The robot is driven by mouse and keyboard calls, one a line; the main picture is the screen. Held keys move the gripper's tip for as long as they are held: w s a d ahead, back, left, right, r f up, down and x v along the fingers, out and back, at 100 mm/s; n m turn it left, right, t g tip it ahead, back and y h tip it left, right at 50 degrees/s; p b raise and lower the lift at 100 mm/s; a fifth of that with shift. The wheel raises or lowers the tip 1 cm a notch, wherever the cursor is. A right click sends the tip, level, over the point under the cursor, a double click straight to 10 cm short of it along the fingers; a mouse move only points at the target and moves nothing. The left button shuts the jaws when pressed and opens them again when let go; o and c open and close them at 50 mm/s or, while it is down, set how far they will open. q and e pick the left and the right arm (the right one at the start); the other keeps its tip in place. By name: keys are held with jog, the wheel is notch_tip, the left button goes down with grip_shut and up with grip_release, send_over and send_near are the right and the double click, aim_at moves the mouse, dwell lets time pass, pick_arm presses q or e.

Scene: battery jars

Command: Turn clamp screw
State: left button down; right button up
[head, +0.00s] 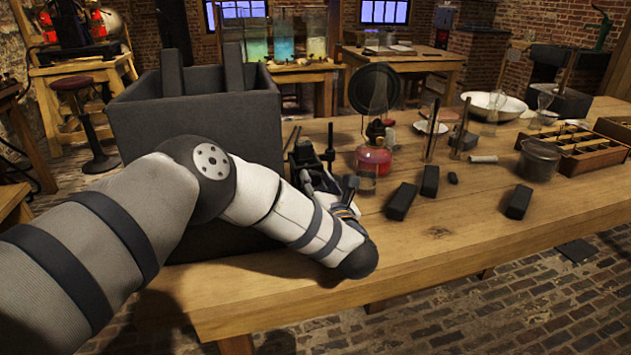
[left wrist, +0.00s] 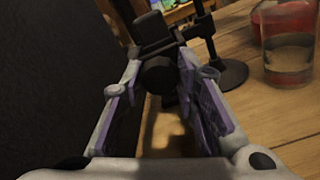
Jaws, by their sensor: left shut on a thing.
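A dark clamp (left wrist: 155,35) on an upright stand fills the top middle of the left wrist view. Its round dark clamp screw (left wrist: 158,76) points toward the camera. My left gripper (head: 318,180) is shut on the clamp screw, with a purple-padded finger on either side of its head. The stand's round black base (left wrist: 228,74) rests on the wooden table, behind and right of the fingers. In the head view the clamp (head: 305,158) is partly hidden by my left wrist. My right gripper is not in view.
A large dark box (head: 200,118) stands close to the left of the gripper. A red-based burner (head: 374,158) and a glass (left wrist: 289,55) stand close to the right. Dark blocks (head: 401,201) lie further right.

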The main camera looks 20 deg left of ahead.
pick_arm(q)
jog(key=shift+f+m, duration=0.15)
jog(key=shift+m, duration=0.15)
jog(key=c, duration=1.2)
grip_release()
jog(key=shift+c, duration=0.2)
jog(key=shift+s, duration=0.1)
jog(key=v, duration=1)
jog(key=shift+s+d, duration=0.6)
jog(key=shift+s, duration=0.2)
